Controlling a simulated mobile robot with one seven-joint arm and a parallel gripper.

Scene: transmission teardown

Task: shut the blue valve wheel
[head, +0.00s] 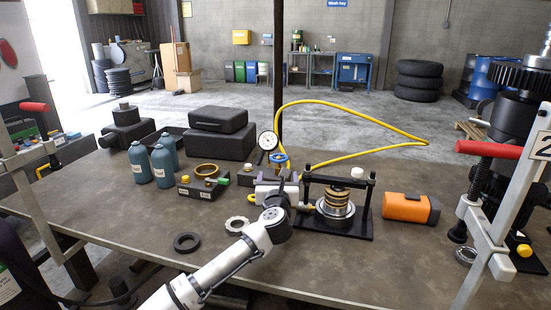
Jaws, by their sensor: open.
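The blue valve wheel (281,158) is a small wheel near the middle of the workbench, just right of a round white-faced gauge (268,141). A yellow hose runs close by it. My white arm reaches in from the bottom, and my gripper (279,178) is at its end, just in front of and below the wheel in the picture. The gripper is open, with nothing seen between its fingers. The fingers are small and dark against the clutter, so I cannot tell whether they touch the wheel. The valve body below the wheel is largely hidden.
A black press frame with stacked rings (336,201) stands right of my gripper, and an orange-and-black case (410,208) lies farther right. Blue-grey bottles (162,166) and black cases (221,132) stand left. The yellow hose (350,108) arches over the back. The front left bench top is mostly clear.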

